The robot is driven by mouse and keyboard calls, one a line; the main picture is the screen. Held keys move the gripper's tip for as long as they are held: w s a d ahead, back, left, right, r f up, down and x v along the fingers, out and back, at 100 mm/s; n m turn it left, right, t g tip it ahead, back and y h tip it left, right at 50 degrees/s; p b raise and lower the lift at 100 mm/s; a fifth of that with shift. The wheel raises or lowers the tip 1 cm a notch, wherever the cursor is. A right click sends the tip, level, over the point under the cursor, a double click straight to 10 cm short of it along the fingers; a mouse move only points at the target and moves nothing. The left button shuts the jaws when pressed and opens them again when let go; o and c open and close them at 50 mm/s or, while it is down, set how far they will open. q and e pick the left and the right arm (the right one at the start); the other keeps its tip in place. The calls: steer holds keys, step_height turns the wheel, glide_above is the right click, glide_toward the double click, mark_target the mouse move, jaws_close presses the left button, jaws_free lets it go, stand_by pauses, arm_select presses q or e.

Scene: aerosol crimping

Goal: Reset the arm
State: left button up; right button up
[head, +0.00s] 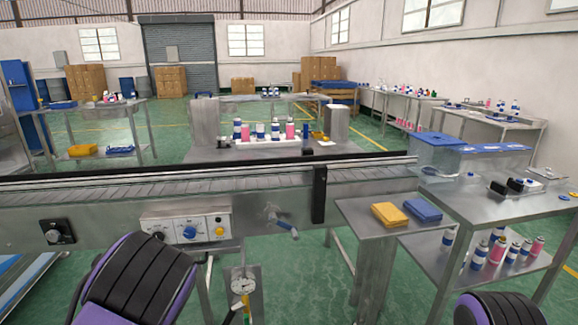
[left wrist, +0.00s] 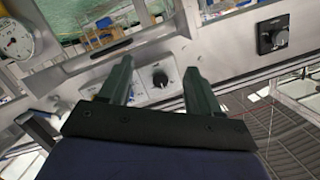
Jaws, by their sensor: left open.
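My left gripper (left wrist: 152,85) shows in the left wrist view with its two dark fingers apart and nothing between them. Beyond the fingertips is a control panel with a dark knob (left wrist: 160,79). In the head view my left arm comes in at the lower left, in front of the conveyor, and its gripper is not visible there. Part of my right arm shows at the lower right, and its gripper is out of view. The conveyor's control box (head: 187,231) carries a blue knob and a yellow button.
A conveyor (head: 120,195) crosses the view. A pressure gauge (head: 243,284) stands below it. At right, a steel table (head: 480,197) holds a clear blue-lidded bin (head: 436,155); cans stand on its lower shelf. Yellow (head: 389,214) and blue cloths (head: 423,209) lie on a side table.

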arm_select(q)
steer(key=s+d+f+n+g, duration=0.2)
steer(key=s+f+n+g, duration=0.3)
steer(key=s+f, duration=0.65)
steer(key=s+d+f+n+g+h, duration=0.1)
steer(key=s+d+f+n+g, duration=0.1)
steer(key=s, duration=0.7)
steer(key=s+d+f+n+g+h, duration=0.1)
steer(key=s+d+f+g, duration=0.3)
steer(key=s+d+f, duration=0.2)
steer(key=s+f, duration=0.2)
steer(key=s, duration=0.2)
steer(key=shift+s+n+p, duration=0.15)
steer(key=shift+n+p, duration=0.25)
